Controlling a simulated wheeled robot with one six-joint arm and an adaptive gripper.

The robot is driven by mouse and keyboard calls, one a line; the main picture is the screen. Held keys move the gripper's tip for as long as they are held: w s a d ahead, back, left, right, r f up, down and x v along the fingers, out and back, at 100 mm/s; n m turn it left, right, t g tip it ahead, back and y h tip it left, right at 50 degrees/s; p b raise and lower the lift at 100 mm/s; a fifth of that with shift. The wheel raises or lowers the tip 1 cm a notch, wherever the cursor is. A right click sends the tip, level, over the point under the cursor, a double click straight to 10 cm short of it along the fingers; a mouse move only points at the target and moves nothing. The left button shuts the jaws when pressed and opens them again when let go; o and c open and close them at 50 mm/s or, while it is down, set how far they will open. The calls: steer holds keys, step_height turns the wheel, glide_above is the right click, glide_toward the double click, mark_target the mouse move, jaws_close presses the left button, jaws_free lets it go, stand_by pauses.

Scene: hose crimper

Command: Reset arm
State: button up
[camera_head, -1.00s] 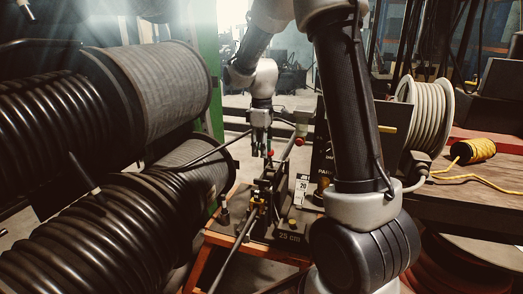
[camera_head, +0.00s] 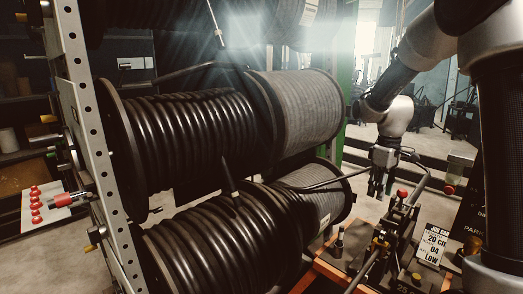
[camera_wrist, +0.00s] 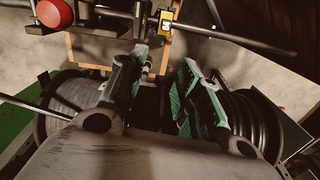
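My gripper (camera_head: 381,188) hangs pointing down at the right of the head view, just left of a red knob (camera_head: 402,193) on the bench-mounted crimping machine (camera_head: 392,240). In the wrist view my gripper (camera_wrist: 163,62) has its two green-padded fingers apart, with nothing between them. The red knob (camera_wrist: 54,13) shows at the top left of the wrist view, apart from the fingers. My arm comes down from the upper right of the head view. No hose piece is in the gripper.
Large reels of black hose (camera_head: 190,140) and a grey reel (camera_head: 305,108) fill the left and middle on a perforated metal rack (camera_head: 90,130). A hose end (camera_head: 330,183) sticks out toward the gripper. A job card (camera_head: 433,243) stands beside the machine. Red buttons (camera_head: 36,205) show far left.

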steer(key=s+r+m+t, duration=0.1)
steer(key=s+r, duration=0.3)
steer(key=s, duration=0.5)
steer(key=s+r+m+t, duration=0.2)
steer(key=s+r+m, duration=0.2)
steer(key=s, duration=0.5)
steer(key=s+r+m+t, duration=0.1)
steer(key=s+r, duration=0.3)
steer(key=s, duration=0.5)
steer(key=shift+s+r+m+t, duration=0.2)
steer(key=shift+r+m+t, duration=0.15)
steer(key=shift+m, duration=0.45)
